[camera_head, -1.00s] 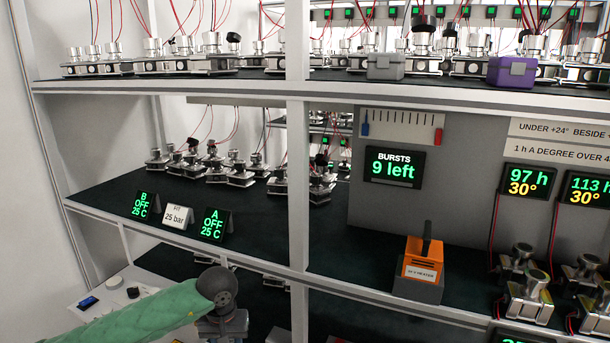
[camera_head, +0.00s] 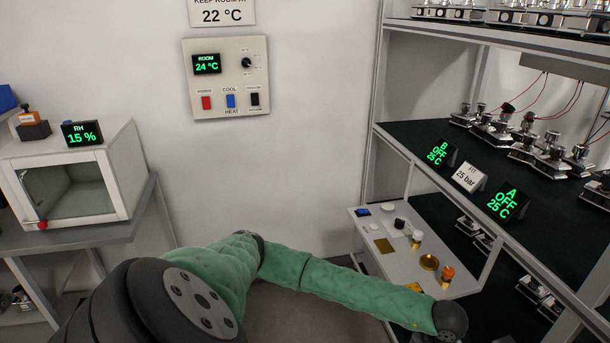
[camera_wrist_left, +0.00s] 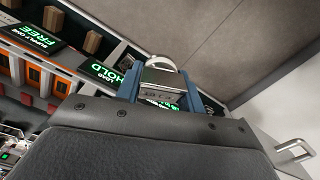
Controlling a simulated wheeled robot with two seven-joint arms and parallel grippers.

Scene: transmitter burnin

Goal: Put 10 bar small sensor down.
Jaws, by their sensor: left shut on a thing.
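My left gripper (camera_wrist_left: 165,90) is shut on a small silvery metal sensor (camera_wrist_left: 163,73), its blue fingers on either side of it. The sensor has a rounded metal top, and a dark face with green characters shows between the fingers; a 10 bar marking cannot be read. In the head view my left arm reaches right to the front of the shelving, and its gripper and the sensor are out of sight below the frame. My right gripper is not in view.
A small white tray (camera_head: 372,262) with little parts juts out by the shelving. Above it are display B (camera_head: 441,153), a 25 bar card (camera_head: 468,178) and display A (camera_head: 507,203). A glass-fronted cabinet (camera_head: 122,172) stands left. A control panel (camera_head: 226,104) hangs on the wall.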

